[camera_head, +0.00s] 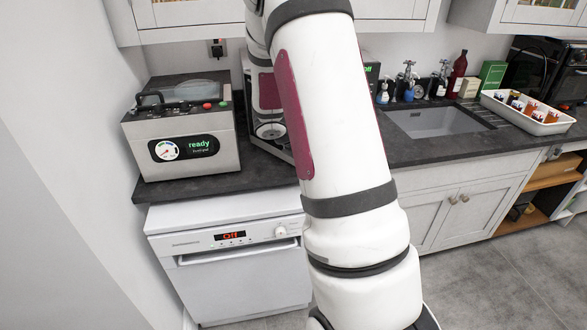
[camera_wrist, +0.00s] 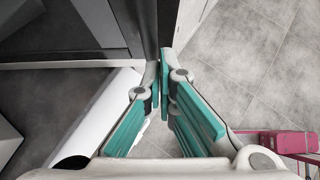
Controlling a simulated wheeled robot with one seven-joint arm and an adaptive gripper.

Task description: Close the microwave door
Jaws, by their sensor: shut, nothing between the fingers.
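In the head view my white arm covers the middle, and my gripper is hidden behind it. A dark display with green lettering (camera_head: 372,72) shows just right of the arm, but the rest of that appliance is hidden. I cannot tell whether it is the microwave. In the wrist view my gripper (camera_wrist: 164,58) has teal-padded fingers, shut with nothing between them. A dark upright panel (camera_wrist: 137,22) stands by the fingertips at the top; it may be the microwave door. I cannot tell whether the fingers touch it. A dark appliance face (camera_wrist: 55,30) lies left of it.
A white dishwasher (camera_head: 235,265) is below. A sink (camera_head: 435,122), bottles (camera_head: 457,72), a white tray (camera_head: 520,118) and a dark appliance (camera_head: 565,75) are to the right. The grey floor (camera_head: 480,285) is open at the lower right.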

